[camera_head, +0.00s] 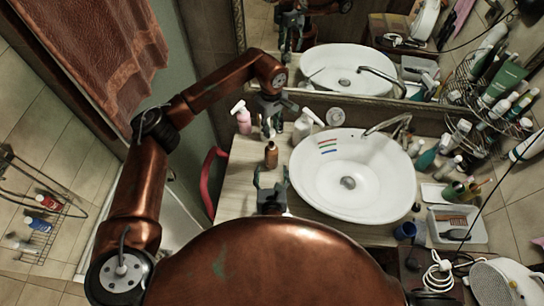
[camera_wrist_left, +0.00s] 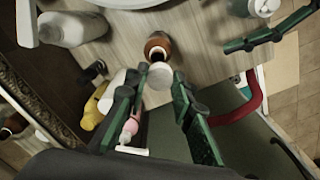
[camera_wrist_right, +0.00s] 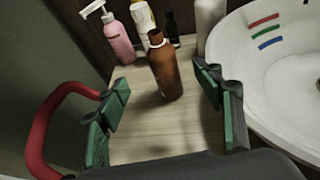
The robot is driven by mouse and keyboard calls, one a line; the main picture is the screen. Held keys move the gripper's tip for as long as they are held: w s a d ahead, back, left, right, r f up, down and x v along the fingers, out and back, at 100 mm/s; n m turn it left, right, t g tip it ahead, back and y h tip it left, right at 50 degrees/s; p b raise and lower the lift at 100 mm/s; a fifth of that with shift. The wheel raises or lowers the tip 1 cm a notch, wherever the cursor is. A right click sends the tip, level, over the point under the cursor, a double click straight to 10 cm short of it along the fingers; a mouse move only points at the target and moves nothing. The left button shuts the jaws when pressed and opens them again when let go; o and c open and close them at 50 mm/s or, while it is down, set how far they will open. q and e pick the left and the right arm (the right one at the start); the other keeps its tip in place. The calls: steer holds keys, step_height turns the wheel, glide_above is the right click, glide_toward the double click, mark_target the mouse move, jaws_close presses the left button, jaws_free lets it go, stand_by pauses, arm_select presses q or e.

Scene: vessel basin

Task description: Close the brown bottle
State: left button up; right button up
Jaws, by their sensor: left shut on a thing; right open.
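The brown bottle (camera_head: 271,156) stands upright on the wooden counter, left of the basin; it also shows in the left wrist view (camera_wrist_left: 157,45) and right wrist view (camera_wrist_right: 166,70). No cap shows on its neck. My left gripper (camera_head: 268,127) is above and behind the bottle in the head view. In the left wrist view (camera_wrist_left: 158,88) it is shut on a pale round cap (camera_wrist_left: 158,78), which appears apart from the bottle. My right gripper (camera_head: 271,180) is open and empty in front of the bottle; in the right wrist view (camera_wrist_right: 163,85) the bottle is beyond and between its fingers.
A pink pump bottle (camera_wrist_right: 117,38) and a white bottle (camera_head: 303,125) stand behind the brown bottle. The white basin (camera_head: 335,190) is on the right. A red curved handle (camera_wrist_right: 50,125) is at the counter's left. Counter in front of the bottle is clear.

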mark_target(272, 154)
steer(key=shift+x, duration=6.3)
steer(key=shift+c, duration=0.4)
jaws_close()
